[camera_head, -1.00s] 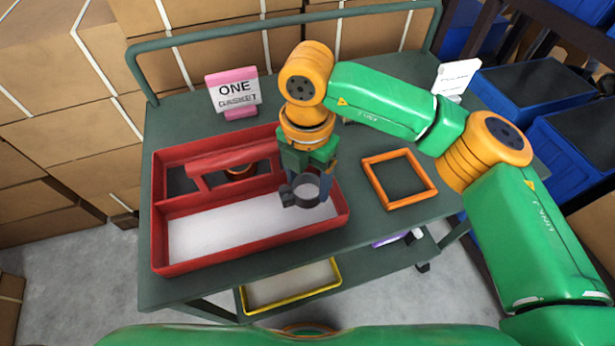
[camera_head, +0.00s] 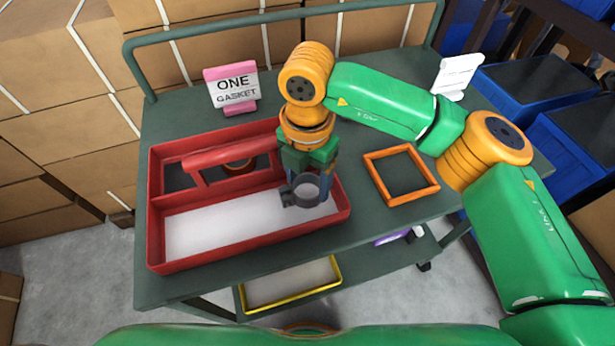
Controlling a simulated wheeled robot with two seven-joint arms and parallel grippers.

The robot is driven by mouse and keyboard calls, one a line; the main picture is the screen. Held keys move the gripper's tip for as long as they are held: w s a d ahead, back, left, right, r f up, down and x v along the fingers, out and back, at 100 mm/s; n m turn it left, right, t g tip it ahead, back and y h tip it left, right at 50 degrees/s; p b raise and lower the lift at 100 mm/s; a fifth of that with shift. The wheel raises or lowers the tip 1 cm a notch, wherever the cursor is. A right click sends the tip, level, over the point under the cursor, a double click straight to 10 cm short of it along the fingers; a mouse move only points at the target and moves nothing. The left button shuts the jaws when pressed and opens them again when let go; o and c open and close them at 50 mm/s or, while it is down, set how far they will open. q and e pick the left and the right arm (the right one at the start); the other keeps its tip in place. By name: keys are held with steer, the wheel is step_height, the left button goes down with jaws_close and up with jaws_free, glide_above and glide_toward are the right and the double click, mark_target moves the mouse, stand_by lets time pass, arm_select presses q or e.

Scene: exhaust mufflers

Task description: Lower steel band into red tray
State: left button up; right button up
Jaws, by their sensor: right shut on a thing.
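The steel band (camera_head: 290,200), a dark grey ring clamp with a lug on its left side, is in my right gripper (camera_head: 309,187). My right gripper points down and is shut on the band. Both are over the right part of the red tray (camera_head: 160,268), in front of its handle. I cannot tell whether the band touches the pale tray floor. The tray has a front compartment with a pale floor and a darker back part, where an orange-brown ring (camera_head: 238,166) partly shows under the handle. My left gripper is not in view.
The tray stands on a dark green cart (camera_head: 330,255). An orange square frame (camera_head: 402,174) lies right of the tray. A pink-framed sign reading "ONE GASKET" (camera_head: 232,88) and a white sign (camera_head: 458,75) stand at the back. A yellow-rimmed tray (camera_head: 290,287) is on the lower shelf.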

steer(key=shift+f+b, duration=0.85)
steer(key=shift+f, duration=0.1)
stand_by(0.3)
steer(key=o, duration=1.5)
steer(key=shift+c, duration=0.2)
steer(key=shift+r, duration=0.1)
